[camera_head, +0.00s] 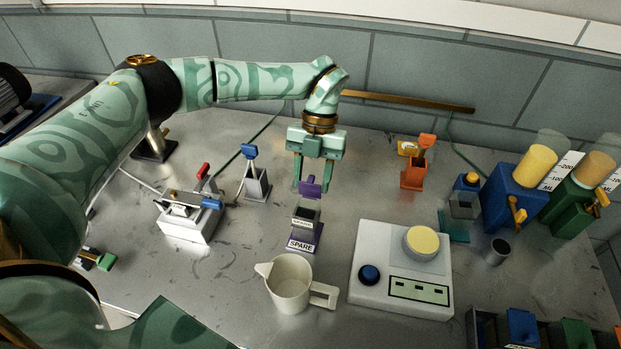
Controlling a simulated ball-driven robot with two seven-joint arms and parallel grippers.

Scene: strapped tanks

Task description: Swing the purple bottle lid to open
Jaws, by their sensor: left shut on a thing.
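The purple lid (311,188) is at the top of a small dark bottle (305,216), near the middle of the table. The bottle stands on a purple base (304,241) with a white label reading SPARE. My left gripper (312,187) reaches down from above, with one finger on each side of the purple lid. It is shut on the lid. I cannot tell exactly how far the lid is tilted from the bottle's mouth. My right gripper is not in view.
A white jug (289,283) stands in front of the bottle, and a white scale (400,270) with a yellow top is to the right. A white device (189,216) with red and blue levers is to the left. An orange holder (416,170) stands at the back right.

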